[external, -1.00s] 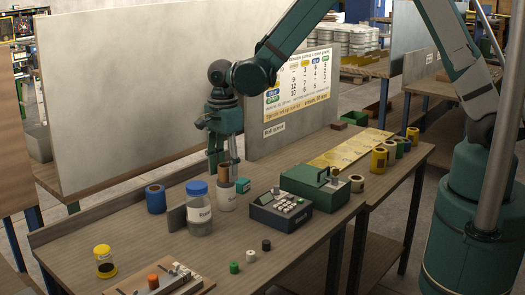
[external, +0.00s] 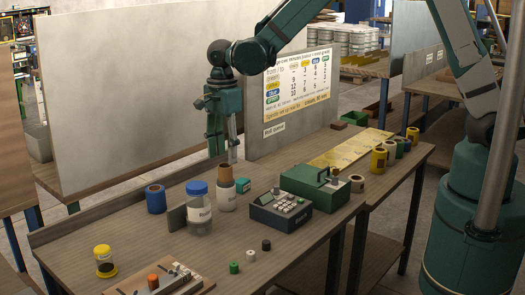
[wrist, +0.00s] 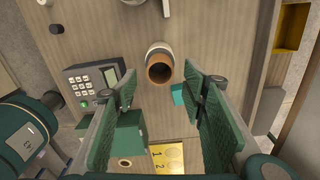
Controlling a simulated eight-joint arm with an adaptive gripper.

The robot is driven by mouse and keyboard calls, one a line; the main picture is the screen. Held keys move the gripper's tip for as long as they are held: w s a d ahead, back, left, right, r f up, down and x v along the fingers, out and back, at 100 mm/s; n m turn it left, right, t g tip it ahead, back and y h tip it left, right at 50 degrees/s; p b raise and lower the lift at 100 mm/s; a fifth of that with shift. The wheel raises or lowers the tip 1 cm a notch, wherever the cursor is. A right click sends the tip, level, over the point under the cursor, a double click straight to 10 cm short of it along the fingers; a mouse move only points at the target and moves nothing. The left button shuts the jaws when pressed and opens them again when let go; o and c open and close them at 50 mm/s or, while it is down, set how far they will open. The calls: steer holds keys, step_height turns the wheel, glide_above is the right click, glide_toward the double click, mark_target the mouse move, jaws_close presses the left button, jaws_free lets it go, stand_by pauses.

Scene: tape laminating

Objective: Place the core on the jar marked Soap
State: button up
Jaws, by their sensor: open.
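The brown cardboard core (external: 225,174) stands on top of a white jar (external: 226,199), upright as far as I can see. In the wrist view the core's open end (wrist: 160,68) faces the camera, with the pale jar (wrist: 159,48) below it. The writing on the jar is too small to read. My gripper (external: 223,158) is open and empty, just above the core. In the wrist view its two green pads (wrist: 160,80) are spread apart on either side of the core, with gaps between.
A clear jar with a blue lid (external: 199,209) stands just left of the white jar. A teal block (external: 243,185) is close behind it. A dark keypad device (external: 280,212) and a green machine (external: 315,187) stand to the right. A blue roll (external: 155,199) is at left.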

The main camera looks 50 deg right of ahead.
mark_target(227, 165)
step_height(227, 165, up, 7)
steer(key=shift+f, duration=0.2)
stand_by(0.8)
steer(key=s+d+r+n+t, duration=0.3)
steer(key=s+d+r+n, duration=0.6)
steer(key=s+d+r, duration=0.45)
steer(key=s+d+r+n+t, duration=0.1)
steer(key=s+d+n+t, duration=0.3)
steer(key=s+d+n, duration=0.6)
steer(key=s+d, duration=0.3)
steer(key=s, duration=0.3)
steer(key=shift+d+r+n, duration=0.2)
steer(key=shift+d+n, duration=0.05)
steer(key=shift+n, duration=0.15)
